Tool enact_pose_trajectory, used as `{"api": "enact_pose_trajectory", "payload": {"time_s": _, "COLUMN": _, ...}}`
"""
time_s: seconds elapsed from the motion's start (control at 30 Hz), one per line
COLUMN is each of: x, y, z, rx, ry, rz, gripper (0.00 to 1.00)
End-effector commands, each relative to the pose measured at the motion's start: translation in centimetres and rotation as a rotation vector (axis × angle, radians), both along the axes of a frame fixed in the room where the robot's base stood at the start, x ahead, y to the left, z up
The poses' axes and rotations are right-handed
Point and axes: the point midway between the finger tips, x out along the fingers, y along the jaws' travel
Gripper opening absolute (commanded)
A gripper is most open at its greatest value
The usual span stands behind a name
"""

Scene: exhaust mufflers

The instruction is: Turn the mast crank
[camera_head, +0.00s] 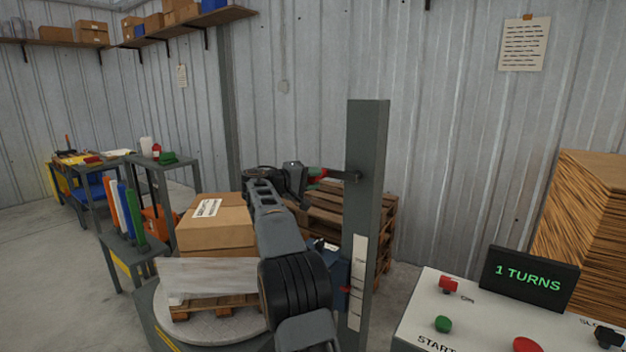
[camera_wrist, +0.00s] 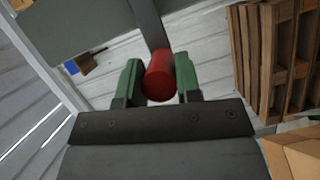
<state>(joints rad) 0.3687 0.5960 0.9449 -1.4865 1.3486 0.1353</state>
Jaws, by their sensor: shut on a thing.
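The mast (camera_head: 366,150) is a tall dark grey post right of the middle in the head view. The crank arm (camera_head: 345,176) reaches out from its left face. The crank's red handle (camera_wrist: 159,76) stands between the green fingers of my gripper (camera_wrist: 160,84) in the wrist view. My gripper (camera_head: 314,180) is shut on this handle, with one finger on each side. The dark crank arm runs up from the handle in the wrist view (camera_wrist: 149,25). In the head view the handle is small and partly hidden by the fingers.
A turntable (camera_head: 215,335) carries a pallet and boxes (camera_head: 215,240), left of my arm. Wooden pallets (camera_head: 335,205) are stacked behind the mast. A control panel (camera_head: 420,315) with buttons stands at the front right; its display (camera_head: 528,280) reads "1 TURNS". Stacked cardboard (camera_head: 590,215) is behind it.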

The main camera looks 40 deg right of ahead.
Motion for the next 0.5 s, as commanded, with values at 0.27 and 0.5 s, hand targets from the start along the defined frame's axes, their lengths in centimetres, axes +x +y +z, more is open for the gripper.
{"api": "enact_pose_trajectory", "payload": {"time_s": 0.27, "x": 0.01, "y": 0.01, "z": 0.13, "rx": -0.003, "ry": -0.001, "rz": 0.003, "gripper": 0.4}}
{"api": "enact_pose_trajectory", "payload": {"time_s": 0.5, "x": 0.0, "y": 0.0, "z": 0.05, "rx": -0.001, "ry": 0.001, "rz": 0.001, "gripper": 0.57}}
